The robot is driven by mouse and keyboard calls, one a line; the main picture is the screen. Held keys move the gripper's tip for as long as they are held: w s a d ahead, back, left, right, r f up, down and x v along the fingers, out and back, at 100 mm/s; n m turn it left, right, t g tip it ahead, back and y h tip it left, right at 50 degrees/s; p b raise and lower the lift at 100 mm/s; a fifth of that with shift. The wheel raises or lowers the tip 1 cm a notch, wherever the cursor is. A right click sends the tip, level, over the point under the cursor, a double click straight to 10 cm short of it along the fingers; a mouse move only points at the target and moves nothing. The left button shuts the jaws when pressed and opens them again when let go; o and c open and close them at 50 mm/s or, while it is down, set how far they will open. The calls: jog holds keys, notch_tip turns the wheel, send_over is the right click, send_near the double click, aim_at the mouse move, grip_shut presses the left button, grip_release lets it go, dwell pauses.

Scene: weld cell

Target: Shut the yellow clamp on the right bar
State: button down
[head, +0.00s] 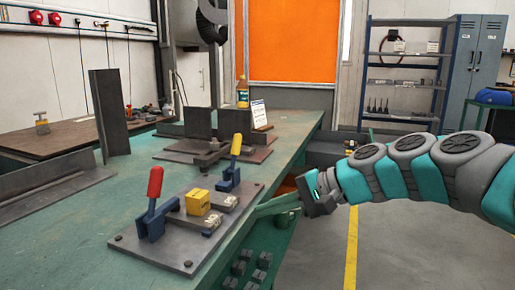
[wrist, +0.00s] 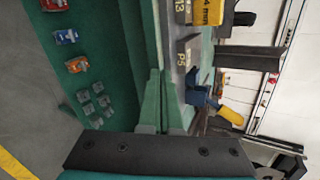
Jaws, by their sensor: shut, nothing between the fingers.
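The yellow clamp (head: 228,178) has a blue body and a yellow handle standing up, leaning slightly right, at the far end of the fixture plate (head: 180,262). In the wrist view its blue body (wrist: 196,92) and yellow handle (wrist: 231,117) lie right of my fingers. The right bar (head: 228,201), with a pale label, lies beside it; it shows in the wrist view as a labelled bar (wrist: 187,54). My gripper (head: 256,212) is shut and empty at the table's right edge, its green fingers (wrist: 157,100) apart from the clamp.
A red-handled clamp (head: 154,200) stands upright on the near left of the plate. A yellow block (head: 198,202) sits between the clamps. Dark upright plates (head: 200,124) stand behind. Small items lie on a lower shelf (wrist: 98,100) under the table edge. The floor at right is open.

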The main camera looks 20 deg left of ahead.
aim_at(235, 153)
jog(key=w+r+m+t+y+b, duration=0.1)
jog(key=w+r+m+t+y, duration=0.15)
jog(key=w, duration=0.55)
jog(key=w+r+m+t+y, duration=0.1)
jog(key=w+r+m+y, duration=0.15)
jog(key=w, duration=0.55)
jog(key=shift+g+h, duration=0.25)
jog(key=shift+h, duration=0.05)
jog(key=x, duration=0.7)
jog(key=r+x, duration=0.1)
jog(key=x, duration=0.2)
jog(key=shift+w+a, duration=0.2)
jog(key=shift+s+d+r, duration=0.2)
jog(key=shift+s+r, duration=0.3)
jog(key=shift+s, duration=0.1)
jog(key=shift+s+d+r, duration=0.1)
jog(key=shift+s+r, duration=0.15)
jog(key=shift+s, duration=0.3)
jog(key=shift+s+d+r, duration=0.1)
jog(key=shift+s+r, duration=0.15)
jog(key=shift+s, duration=0.3)
